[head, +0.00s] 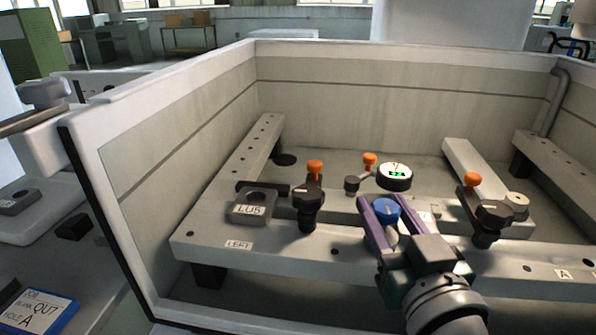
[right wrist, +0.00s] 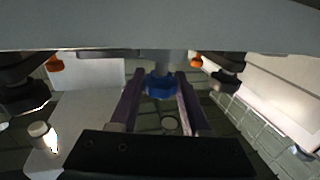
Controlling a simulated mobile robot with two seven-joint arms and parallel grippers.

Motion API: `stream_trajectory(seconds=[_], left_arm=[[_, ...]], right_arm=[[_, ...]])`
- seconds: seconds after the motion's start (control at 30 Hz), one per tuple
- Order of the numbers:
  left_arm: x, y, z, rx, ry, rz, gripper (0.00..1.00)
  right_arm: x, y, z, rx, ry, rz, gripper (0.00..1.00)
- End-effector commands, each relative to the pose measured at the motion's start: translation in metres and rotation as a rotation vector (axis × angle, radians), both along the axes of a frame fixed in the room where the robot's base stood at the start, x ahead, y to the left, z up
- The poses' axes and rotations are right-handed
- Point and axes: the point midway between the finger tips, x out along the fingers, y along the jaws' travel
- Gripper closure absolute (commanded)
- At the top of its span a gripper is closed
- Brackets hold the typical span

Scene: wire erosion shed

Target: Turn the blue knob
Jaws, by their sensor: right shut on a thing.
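The blue knob (head: 386,210) is in the middle of the work tank, on the rail's front part, below a round dial gauge (head: 395,176) with a green display. My right gripper (head: 385,213) has its two purple fingers on either side of the knob and is shut on it. In the right wrist view the knob (right wrist: 160,86) sits between the fingertips (right wrist: 160,84). The knob's turn angle is hard to tell. My left gripper is not in view.
Black clamps with orange knobs stand left (head: 309,197) and right (head: 486,212) of the gripper. A block marked LU5 (head: 249,207) sits on the left rail. High tank walls (head: 400,100) enclose the area. A blue-edged job card (head: 40,311) lies outside at lower left.

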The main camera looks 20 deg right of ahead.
Motion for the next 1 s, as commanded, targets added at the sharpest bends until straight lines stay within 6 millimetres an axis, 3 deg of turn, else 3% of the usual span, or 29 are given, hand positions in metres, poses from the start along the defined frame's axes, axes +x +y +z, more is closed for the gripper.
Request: stream_trajectory(seconds=[0.33,0.77,0.8,1.0], left_arm=[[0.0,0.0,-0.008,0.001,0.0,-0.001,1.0],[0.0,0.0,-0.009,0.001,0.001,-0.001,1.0],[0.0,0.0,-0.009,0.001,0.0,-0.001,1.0],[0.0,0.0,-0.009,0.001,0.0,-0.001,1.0]], right_arm=[[0.0,-0.001,-0.002,-0.008,0.001,0.294,1.0],[0.0,0.0,0.0,0.0,0.004,0.338,1.0],[0.0,0.0,0.0,0.0,0.004,0.338,0.49],[0.0,0.0,0.0,0.0,0.004,0.337,0.26]])
